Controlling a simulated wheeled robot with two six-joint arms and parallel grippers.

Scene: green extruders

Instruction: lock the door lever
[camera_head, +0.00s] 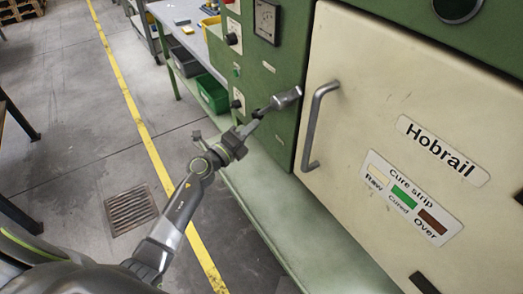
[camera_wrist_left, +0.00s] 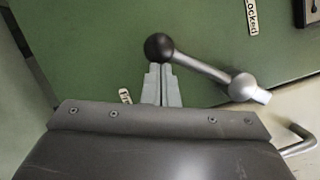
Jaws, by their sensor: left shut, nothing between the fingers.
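The door lever (camera_head: 287,98) is a grey metal handle on the green machine front, beside the cream door (camera_head: 370,95). In the left wrist view its black ball knob (camera_wrist_left: 159,46) is at upper left, and its rod (camera_wrist_left: 200,67) slopes down right to a silver hub (camera_wrist_left: 243,86). My left gripper (camera_head: 254,121) is shut and empty, with its fingertips (camera_wrist_left: 160,68) right at the knob; I cannot tell whether they touch. A "Locked" label (camera_wrist_left: 252,15) is above the hub. Another small label (camera_wrist_left: 125,96) is partly hidden by my gripper. My right gripper is not in view.
The door has a fixed grey pull handle (camera_head: 314,125), close right of the lever. A green ledge (camera_head: 270,205) runs below the machine front. A workbench (camera_head: 185,15) with a green bin (camera_head: 212,93) beneath stands behind.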

